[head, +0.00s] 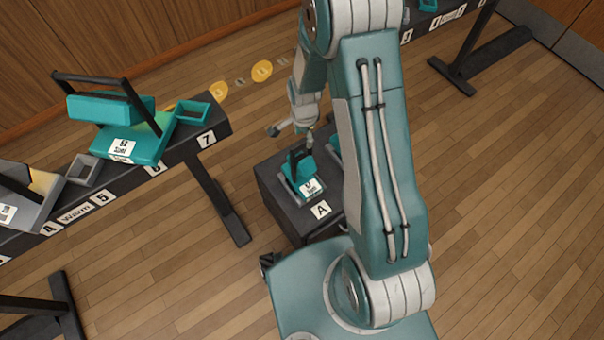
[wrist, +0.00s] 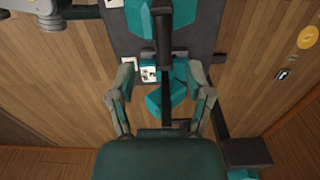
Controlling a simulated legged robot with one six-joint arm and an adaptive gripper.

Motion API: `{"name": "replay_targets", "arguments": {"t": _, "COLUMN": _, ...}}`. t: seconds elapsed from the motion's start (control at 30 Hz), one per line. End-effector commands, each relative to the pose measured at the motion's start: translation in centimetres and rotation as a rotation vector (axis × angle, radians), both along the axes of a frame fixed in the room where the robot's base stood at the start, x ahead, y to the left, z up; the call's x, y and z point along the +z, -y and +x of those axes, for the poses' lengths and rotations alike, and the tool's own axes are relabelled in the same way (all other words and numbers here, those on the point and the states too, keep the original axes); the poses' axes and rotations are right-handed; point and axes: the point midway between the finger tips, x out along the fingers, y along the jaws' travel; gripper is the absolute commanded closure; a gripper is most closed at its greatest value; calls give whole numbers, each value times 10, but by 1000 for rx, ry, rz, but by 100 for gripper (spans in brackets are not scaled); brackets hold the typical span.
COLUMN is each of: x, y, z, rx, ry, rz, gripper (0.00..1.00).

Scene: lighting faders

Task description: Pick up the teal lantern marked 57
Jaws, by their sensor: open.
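A teal lantern (head: 308,178) with a black upright handle and a white label sits in a grey cradle on the dark stand marked A. Its label is too small to read surely. My gripper (head: 291,135) is just above and behind it in the head view. In the wrist view my gripper (wrist: 162,78) is open, with one finger on each side of the black handle and teal lantern body (wrist: 165,97). Nothing is clearly gripped. Another teal lantern (head: 132,142), its label seeming to read 52 or 62, rests tilted on the left rail.
The dark stand (head: 275,195) is close to my base; another teal item (head: 334,145) on it is mostly hidden by my arm. The left rail (head: 215,125) has numbered slots, small trays and a grey-and-yellow object (head: 38,190). Another rail stands top right. The wooden floor is clear at right.

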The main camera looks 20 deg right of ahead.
Motion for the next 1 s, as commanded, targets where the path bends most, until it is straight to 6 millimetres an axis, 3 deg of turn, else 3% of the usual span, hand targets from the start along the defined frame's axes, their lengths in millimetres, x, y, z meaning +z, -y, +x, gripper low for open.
{"name": "replay_targets", "arguments": {"t": 0.17, "x": -13, "y": -2, "z": 0, "rx": 2, "ry": -2, "rz": -2, "gripper": 35}}
{"name": "replay_targets", "arguments": {"t": 0.43, "x": -51, "y": -4, "z": 3, "rx": 2, "ry": -1, "rz": -1, "gripper": 35}}
{"name": "replay_targets", "arguments": {"t": 0.77, "x": -58, "y": -4, "z": 3, "rx": 1, "ry": 4, "rz": -2, "gripper": 35}}
{"name": "replay_targets", "arguments": {"t": 0.9, "x": -57, "y": -4, "z": 3, "rx": 2, "ry": 3, "rz": -2, "gripper": 97}}
{"name": "replay_targets", "arguments": {"t": 1.0, "x": -57, "y": -4, "z": 4, "rx": 2, "ry": 4, "rz": -2, "gripper": 100}}
